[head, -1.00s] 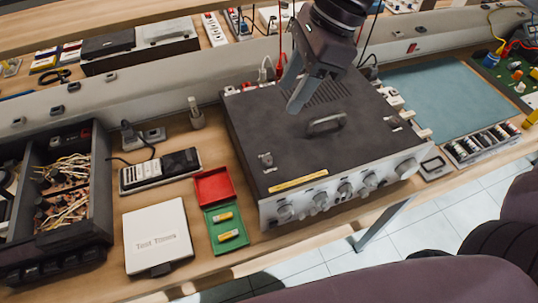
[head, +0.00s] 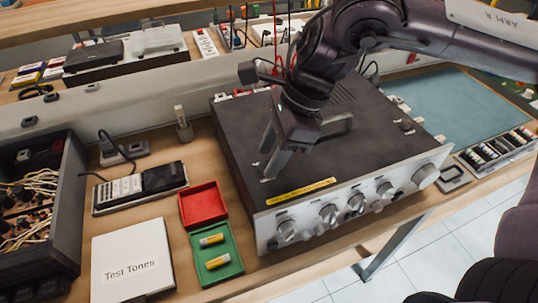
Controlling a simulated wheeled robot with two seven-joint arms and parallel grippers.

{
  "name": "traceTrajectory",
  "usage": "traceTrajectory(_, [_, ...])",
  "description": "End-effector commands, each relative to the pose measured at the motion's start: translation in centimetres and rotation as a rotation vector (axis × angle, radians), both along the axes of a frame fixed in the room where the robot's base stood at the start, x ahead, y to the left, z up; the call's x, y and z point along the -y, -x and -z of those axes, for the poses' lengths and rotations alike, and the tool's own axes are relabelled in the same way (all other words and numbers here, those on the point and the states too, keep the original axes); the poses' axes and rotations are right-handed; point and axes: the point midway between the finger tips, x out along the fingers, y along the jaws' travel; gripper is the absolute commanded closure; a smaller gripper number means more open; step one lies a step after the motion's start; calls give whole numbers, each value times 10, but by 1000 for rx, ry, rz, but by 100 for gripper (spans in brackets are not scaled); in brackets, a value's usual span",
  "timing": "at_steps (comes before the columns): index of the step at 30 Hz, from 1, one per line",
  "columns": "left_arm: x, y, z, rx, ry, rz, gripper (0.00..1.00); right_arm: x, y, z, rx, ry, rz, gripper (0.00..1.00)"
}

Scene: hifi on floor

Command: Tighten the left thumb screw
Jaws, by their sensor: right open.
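The hi-fi amplifier (head: 380,150) sits on the wooden bench with its dark lid on top and its silver knob panel facing me. My right gripper (head: 268,172) is over the front left part of the lid, pointing down, open. Its fingers are at the left thumb screw, which they mostly hide. I cannot tell whether they touch it. The right thumb screw (head: 406,125) stands clear near the lid's right edge. My left gripper is not in view.
Left of the amplifier are a red and green box (head: 203,204) with batteries, a multimeter (head: 140,187) and a white Test Tones case (head: 130,262). A blue mat (head: 440,110) lies right.

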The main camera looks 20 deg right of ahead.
Motion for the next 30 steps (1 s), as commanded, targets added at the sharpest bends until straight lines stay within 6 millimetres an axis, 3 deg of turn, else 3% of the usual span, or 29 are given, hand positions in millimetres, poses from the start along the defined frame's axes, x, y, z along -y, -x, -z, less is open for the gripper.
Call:
traceTrajectory(4, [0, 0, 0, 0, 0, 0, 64, -4, 0, 10, 0, 0, 0, 58])
traceTrajectory(12, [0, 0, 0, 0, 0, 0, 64, -5, 0, 12, 0, -1, 0, 58])
traceTrajectory(22, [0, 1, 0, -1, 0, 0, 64, -5, -1, 12, 0, -1, 0, 100])
traceTrajectory(30, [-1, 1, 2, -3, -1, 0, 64, -5, 0, 12, 0, -1, 22, 100])
